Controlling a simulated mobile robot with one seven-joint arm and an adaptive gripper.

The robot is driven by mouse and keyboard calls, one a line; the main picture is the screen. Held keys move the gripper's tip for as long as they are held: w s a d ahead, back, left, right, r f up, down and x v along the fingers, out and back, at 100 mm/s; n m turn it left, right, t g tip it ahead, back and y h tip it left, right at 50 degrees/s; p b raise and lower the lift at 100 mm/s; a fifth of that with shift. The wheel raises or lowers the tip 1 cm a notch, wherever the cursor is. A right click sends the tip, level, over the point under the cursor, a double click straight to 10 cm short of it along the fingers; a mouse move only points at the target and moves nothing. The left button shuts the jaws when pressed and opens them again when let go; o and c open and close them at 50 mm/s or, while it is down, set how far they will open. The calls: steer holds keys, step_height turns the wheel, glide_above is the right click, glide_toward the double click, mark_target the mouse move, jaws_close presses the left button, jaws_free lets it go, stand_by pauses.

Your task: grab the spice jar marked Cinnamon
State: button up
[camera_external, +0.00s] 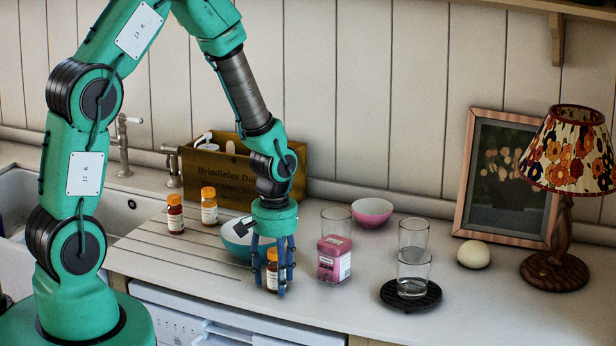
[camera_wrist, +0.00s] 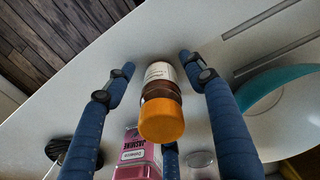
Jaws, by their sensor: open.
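A small spice jar with an orange cap, brown contents and a white label stands upright on the counter, partly hidden by my fingers in the external view (camera_external: 272,271). It also shows in the wrist view (camera_wrist: 160,88), where its label print is too small to read. My gripper (camera_external: 273,285) is open and points down, its blue fingers on several sides of this jar; I cannot tell whether any touches it. Two more orange-capped jars, one with dark red contents (camera_external: 175,215) and one paler (camera_external: 209,207), stand to the left; their labels are unreadable here.
A pink tin (camera_external: 334,260) stands close right of my gripper. A teal bowl (camera_external: 236,236) is close behind and left.

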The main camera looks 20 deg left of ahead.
mark_target(275, 253)
jaws_close()
steer(key=shift+r, duration=0.1)
steer(key=shift+r, duration=0.7)
step_height(275, 253, up, 2)
steer(key=shift+r+p, duration=0.1)
steer(key=shift+p, duration=0.2)
steer(key=s+a, duration=0.3)
steer(key=s, duration=0.4)
steer(key=s+a+r, duration=0.1)
steer(key=s+a, duration=0.2)
steer(key=s, duration=0.5)
steer(key=shift+r+p, duration=0.15)
steer(key=shift+p, duration=0.15)
steer(key=shift+w, duration=0.1)
